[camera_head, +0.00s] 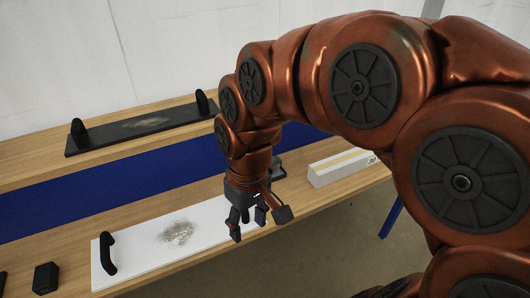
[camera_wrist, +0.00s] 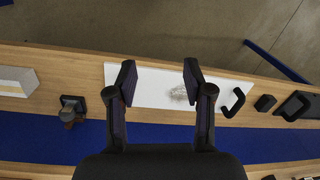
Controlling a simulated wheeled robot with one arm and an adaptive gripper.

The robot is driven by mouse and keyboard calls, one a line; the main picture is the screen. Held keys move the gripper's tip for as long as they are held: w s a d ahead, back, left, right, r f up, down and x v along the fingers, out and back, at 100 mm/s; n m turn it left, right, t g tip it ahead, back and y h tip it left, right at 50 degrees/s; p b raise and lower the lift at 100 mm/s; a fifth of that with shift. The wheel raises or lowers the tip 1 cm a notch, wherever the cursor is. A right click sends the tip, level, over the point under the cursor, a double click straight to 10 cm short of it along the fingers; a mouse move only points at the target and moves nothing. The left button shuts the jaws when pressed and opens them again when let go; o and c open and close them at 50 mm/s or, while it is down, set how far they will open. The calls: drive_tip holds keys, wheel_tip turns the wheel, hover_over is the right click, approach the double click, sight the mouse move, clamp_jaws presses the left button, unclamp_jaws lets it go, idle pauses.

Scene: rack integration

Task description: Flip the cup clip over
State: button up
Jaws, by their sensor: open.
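No object is plainly recognisable as the cup clip. A small dark grey piece (camera_head: 279,168) shows partly behind my wrist in the head view. In the wrist view, what seems to be the same piece (camera_wrist: 72,103) lies left of the fingers, with a rounded brownish part at its lower edge. I cannot tell which side of it faces up. My gripper (camera_head: 256,216) is open and empty, pointing down above the right part of the white panel (camera_head: 135,262). In the wrist view, the gripper (camera_wrist: 160,82) has its fingers apart over that panel (camera_wrist: 150,88).
The white panel has a grey smudge and a black handle (camera_head: 107,253). A white block (camera_head: 340,170) stands to the right, a black block (camera_head: 45,277) at the left. A black two-handled panel (camera_head: 140,128) lies behind the blue strip (camera_head: 95,215). The wooden table's edge is close.

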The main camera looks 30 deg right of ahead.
drive_tip(key=w+d+f+n+t+y+b, duration=0.1)
drive_tip(key=w+d+f+t+b, duration=0.2)
drive_tip(key=w, duration=0.9)
drive_tip(key=w+d+b, duration=0.2)
drive_tip(key=w+d, duration=0.3)
drive_tip(key=w, duration=0.6)
drive_tip(key=w+d+f+t+b, duration=0.1)
drive_tip(key=w+d+f, duration=0.25)
drive_tip(key=d, duration=0.35)
drive_tip(key=w+d+f+m+h+b, duration=0.1)
drive_tip(key=w+d+f+b, duration=0.2)
drive_tip(key=d, duration=0.4)
drive_tip(key=w+d+f+t, duration=0.1)
drive_tip(key=w+d+f, duration=0.2)
drive_tip(key=w+d, duration=0.3)
drive_tip(key=shift+s+d+f+p+x, duration=0.1)
drive_tip(key=shift+s+d+p+x, duration=0.1)
drive_tip(key=shift+x, duration=0.95)
drive_tip(key=shift+s+d+f+p+x, duration=0.1)
drive_tip(key=shift+s+d+x, duration=0.05)
drive_tip(key=shift+x, duration=1.05)
drive_tip(key=shift+s+d+f+p+x, duration=0.1)
drive_tip(key=shift+s+d+x, duration=0.1)
drive_tip(key=shift+x, duration=0.95)
drive_tip(key=shift+r, duration=0.1)
